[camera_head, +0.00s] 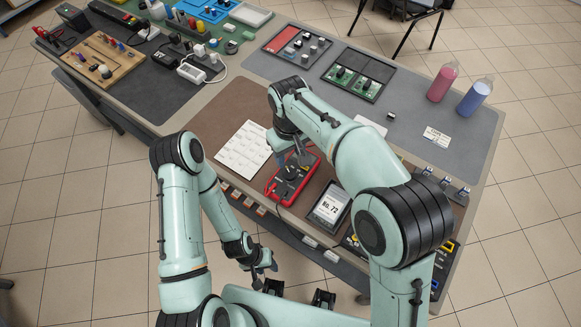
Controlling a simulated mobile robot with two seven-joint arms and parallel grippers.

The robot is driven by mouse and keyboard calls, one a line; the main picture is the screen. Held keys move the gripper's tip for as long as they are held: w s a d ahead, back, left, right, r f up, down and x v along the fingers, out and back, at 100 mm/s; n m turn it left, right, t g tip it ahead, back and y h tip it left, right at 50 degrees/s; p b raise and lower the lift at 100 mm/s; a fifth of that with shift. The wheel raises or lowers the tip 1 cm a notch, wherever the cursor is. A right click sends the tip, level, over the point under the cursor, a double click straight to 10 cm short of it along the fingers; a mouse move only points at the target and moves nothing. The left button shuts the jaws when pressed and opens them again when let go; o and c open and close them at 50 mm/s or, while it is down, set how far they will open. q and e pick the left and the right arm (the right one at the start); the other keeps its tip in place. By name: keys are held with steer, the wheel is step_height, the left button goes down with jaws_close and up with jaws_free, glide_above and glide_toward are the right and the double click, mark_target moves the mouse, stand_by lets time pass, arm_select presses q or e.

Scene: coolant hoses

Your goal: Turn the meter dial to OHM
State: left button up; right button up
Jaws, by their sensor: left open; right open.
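The meter (285,188) has a red body and lies on the brown mat near the table's front edge. A red lead curls at its left side. Its dial is small and partly covered by my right gripper, so I cannot read its setting. My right gripper (290,158) is open and reaches down over the far end of the meter; I cannot tell whether it touches it. My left gripper (262,277) is open and empty, low in front of the table and away from the meter.
A white printed sheet (243,149) lies left of the meter. A display marked "No. 72" (329,208) stands to its right. Pink (442,82) and blue (474,97) bottles stand at the far right. A tray with green boards (358,76) lies behind. The grey mat's middle is mostly clear.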

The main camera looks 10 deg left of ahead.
mark_target(290, 173)
step_height(290, 173, down, 10)
steer(key=shift+w+r+b, duration=0.1)
steer(key=shift+r+b, duration=0.05)
steer(key=shift+b, duration=0.15)
steer(key=c, duration=0.8)
